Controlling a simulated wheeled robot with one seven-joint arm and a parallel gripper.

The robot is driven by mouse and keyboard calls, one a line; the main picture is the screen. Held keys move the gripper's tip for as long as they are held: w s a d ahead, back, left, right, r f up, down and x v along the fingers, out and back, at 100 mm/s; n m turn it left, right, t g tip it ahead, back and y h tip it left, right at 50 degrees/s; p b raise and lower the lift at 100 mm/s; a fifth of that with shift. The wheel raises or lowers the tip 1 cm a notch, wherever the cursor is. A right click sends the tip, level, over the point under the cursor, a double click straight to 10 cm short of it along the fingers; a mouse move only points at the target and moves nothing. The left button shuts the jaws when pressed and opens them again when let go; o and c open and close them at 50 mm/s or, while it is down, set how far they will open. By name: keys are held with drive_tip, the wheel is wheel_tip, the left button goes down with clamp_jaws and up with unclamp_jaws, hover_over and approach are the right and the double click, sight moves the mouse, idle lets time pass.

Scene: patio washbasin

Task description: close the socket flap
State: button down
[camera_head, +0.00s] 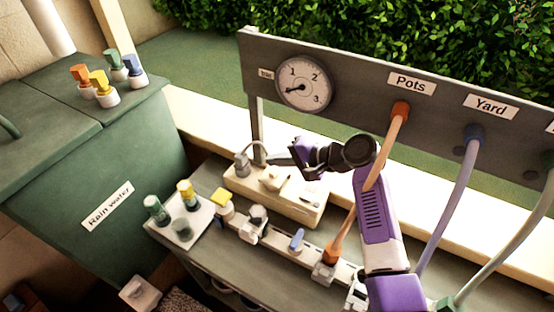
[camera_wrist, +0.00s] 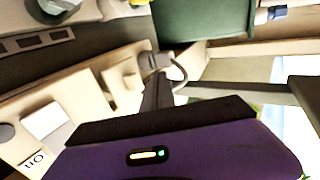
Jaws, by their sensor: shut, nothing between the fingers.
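A cream socket box (camera_head: 300,208) lies on the grey counter below the gauge board; it also fills the left of the wrist view (camera_wrist: 75,105). A small cream flap (camera_head: 272,180) sits on its top, left of the middle, and shows in the wrist view (camera_wrist: 122,82). I cannot tell how far it is raised. A grey plug (camera_head: 242,165) with a looped cord is at the box's left end, also in the wrist view (camera_wrist: 154,62). My gripper (camera_head: 272,160) is shut and empty, above the box's back edge, between plug and flap. Its dark fingers show in the wrist view (camera_wrist: 157,90).
A gauge board (camera_head: 350,95) stands behind, with an orange hose (camera_head: 395,130) passing close to my arm. A row of taps (camera_head: 255,225) lies in front of the box. A rain water tank (camera_head: 110,170) stands left. An "On" label (camera_wrist: 35,160) marks the box.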

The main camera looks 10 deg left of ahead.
drive_tip(key=shift+r, duration=0.15)
drive_tip(key=shift+r+p, duration=0.75)
drive_tip(key=shift+p, duration=0.05)
